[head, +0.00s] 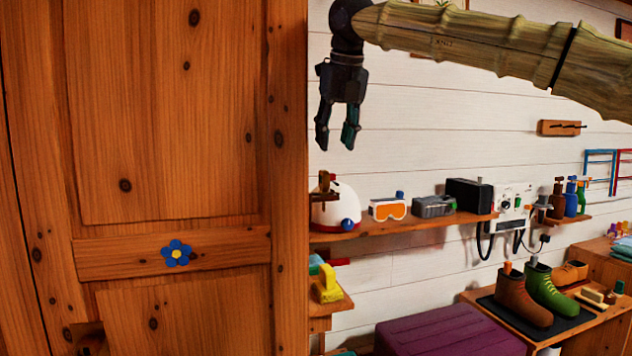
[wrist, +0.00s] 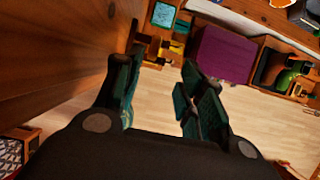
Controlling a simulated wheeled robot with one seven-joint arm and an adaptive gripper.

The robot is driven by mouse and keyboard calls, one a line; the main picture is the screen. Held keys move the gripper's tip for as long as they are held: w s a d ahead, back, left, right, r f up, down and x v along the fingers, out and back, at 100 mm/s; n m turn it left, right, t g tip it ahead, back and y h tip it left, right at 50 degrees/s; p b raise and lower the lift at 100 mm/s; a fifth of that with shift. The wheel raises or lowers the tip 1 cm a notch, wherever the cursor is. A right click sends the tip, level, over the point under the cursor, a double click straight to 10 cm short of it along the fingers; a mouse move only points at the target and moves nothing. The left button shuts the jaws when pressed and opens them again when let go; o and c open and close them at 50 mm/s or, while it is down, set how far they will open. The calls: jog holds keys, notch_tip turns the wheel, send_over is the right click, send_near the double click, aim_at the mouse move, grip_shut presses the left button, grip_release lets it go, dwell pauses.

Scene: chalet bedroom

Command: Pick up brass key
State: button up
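I cannot make out a brass key for certain in either view. A small brown and brass-coloured item (head: 324,184) shows in front of the white helmet at the left end of the wall shelf; its shape is too small to tell. My gripper (head: 335,145) hangs fingers down in the air above that end of the shelf. In the wrist view my gripper (wrist: 157,90) has its two fingers well apart, with only floor and furniture visible between them. It is open and empty.
A wooden door or cabinet front (head: 170,120) fills the left, close to my gripper. The wall shelf (head: 400,225) holds a white helmet (head: 341,208), goggles (head: 388,209) and a black box (head: 468,195). A purple bench (head: 450,332) stands below. The wooden floor (wrist: 260,120) shows clear patches.

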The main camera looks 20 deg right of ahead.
aim_at(324, 172)
jog(key=x, duration=0.5)
jog(key=shift+w+a+r+p, duration=0.1)
jog(key=shift+w+a+p, duration=0.05)
jog(key=shift+w+p, duration=0.25)
jog(key=shift+a+f, duration=0.15)
jog(key=shift+f, duration=0.35)
jog(key=x, duration=0.1)
jog(key=p+x, duration=0.1)
jog(key=x, duration=0.1)
jog(key=shift+w+a+f, duration=0.2)
jog(key=shift+w+f, duration=0.1)
jog(key=shift+f, duration=0.25)
jog(key=shift+c, duration=0.4)
grip_shut()
